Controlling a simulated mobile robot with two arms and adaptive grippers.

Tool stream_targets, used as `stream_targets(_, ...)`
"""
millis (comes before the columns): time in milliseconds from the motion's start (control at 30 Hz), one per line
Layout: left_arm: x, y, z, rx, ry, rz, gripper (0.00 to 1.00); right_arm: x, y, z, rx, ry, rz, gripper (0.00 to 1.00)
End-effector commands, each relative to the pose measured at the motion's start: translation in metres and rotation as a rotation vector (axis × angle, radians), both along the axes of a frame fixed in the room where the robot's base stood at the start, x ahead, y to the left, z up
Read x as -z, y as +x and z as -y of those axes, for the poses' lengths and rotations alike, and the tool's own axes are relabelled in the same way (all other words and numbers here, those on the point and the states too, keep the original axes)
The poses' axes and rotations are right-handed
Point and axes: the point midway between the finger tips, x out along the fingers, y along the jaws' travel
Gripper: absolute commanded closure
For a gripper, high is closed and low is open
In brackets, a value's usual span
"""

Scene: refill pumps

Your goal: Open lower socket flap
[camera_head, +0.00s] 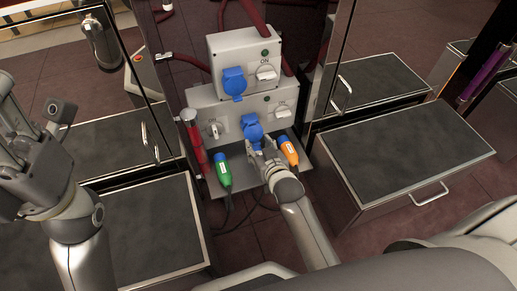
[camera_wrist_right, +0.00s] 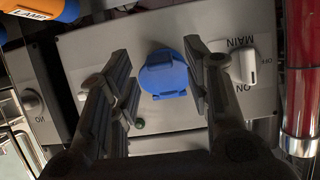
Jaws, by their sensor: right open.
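The blue lower socket flap (camera_head: 252,128) is on the front of the lower grey box (camera_head: 190,97). In the right wrist view the flap (camera_wrist_right: 163,75) looks like a round lid lying over its socket, so it appears shut. My right gripper (camera_head: 265,147) is open just in front of the flap and hides part of its lower side. In the right wrist view its dark fingers (camera_wrist_right: 160,80) stand on both sides of the flap, with visible gaps. My left arm is at the left of the head view; its finger state is unclear.
Another blue flap (camera_head: 234,84) is on the upper grey box (camera_head: 222,50). A green plug (camera_head: 223,171) and an orange plug (camera_head: 288,150) flank my right gripper. A MAIN knob (camera_wrist_right: 240,66) and red cylinder (camera_wrist_right: 301,75) lie right of the fingers.

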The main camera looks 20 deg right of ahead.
Motion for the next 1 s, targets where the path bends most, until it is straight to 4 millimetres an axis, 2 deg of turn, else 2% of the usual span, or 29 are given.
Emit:
stream_targets(200,-0.0027,-0.0022,0.0004,-0.001,0.001,0.02,0.55,0.0041,0.01,0.0002,0.0,0.0,0.0,0.55)
stream_targets(467,-0.0035,-0.0021,0.0006,-0.001,0.001,0.02,0.55,0.0038,0.0104,0.0001,0.0,0.0,0.0,0.55)
stream_targets(800,-0.0035,-0.0024,0.0006,-0.001,0.001,0.02,0.55,0.0038,0.0102,0.0,0.0,0.0,0.0,0.98)
stream_targets(1000,-0.0035,-0.0024,0.0006,-0.001,0.001,0.02,0.55,0.0039,0.0101,-0.0001,0.0,0.0,0.0,1.0)
